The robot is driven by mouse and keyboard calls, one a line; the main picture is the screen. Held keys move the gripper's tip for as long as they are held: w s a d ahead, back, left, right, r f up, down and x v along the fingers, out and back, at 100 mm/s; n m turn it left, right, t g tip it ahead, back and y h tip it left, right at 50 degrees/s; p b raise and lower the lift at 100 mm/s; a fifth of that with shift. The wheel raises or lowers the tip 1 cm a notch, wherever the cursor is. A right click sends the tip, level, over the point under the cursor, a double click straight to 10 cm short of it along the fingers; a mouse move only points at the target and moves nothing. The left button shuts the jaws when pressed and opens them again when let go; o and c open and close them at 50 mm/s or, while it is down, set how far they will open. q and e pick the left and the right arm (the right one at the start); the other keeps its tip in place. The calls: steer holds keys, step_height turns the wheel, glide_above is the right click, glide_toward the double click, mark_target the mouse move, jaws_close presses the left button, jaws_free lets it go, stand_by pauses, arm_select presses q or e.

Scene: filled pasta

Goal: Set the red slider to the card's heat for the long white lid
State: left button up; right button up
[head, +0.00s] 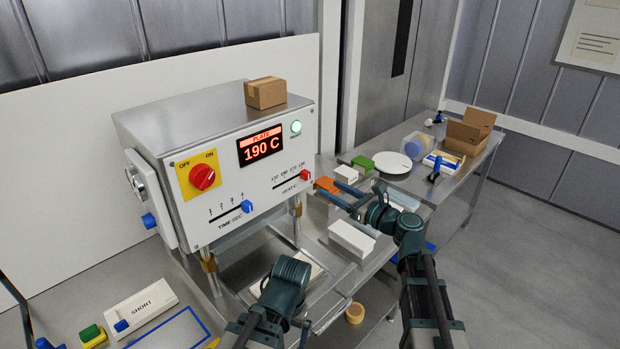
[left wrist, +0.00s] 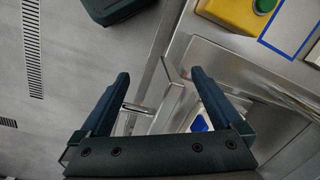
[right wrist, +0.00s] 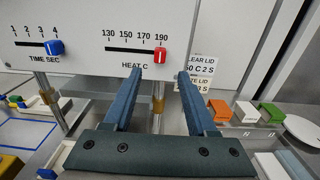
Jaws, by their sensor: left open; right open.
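The red slider (right wrist: 160,57) is at the right end of the HEAT C slot, at the 190 mark; the scale reads 130, 150, 170, 190. It also shows in the head view (head: 305,175). The display (head: 261,147) reads PLATE 190 C. My right gripper (right wrist: 159,74) is open and empty, its fingertips pointing at the panel with the slider between them in the picture; contact cannot be told. A card (right wrist: 205,66) right of the panel is partly hidden by my finger; "LEAR LID" and "50 C 2 S" show. My left gripper (left wrist: 161,78) is open and empty, low in front.
The blue time slider (right wrist: 54,48) is near 4. A red power knob (head: 202,176) is on the panel. Orange (right wrist: 219,109), white (right wrist: 246,113) and green (right wrist: 270,113) blocks stand on the right. A cardboard box (head: 265,93) sits atop the machine.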

mark_target(309, 176)
steer(key=x, duration=0.9)
steer(key=shift+w+a, duration=0.2)
steer(key=shift+w, duration=0.05)
jaws_close()
stand_by(1.0)
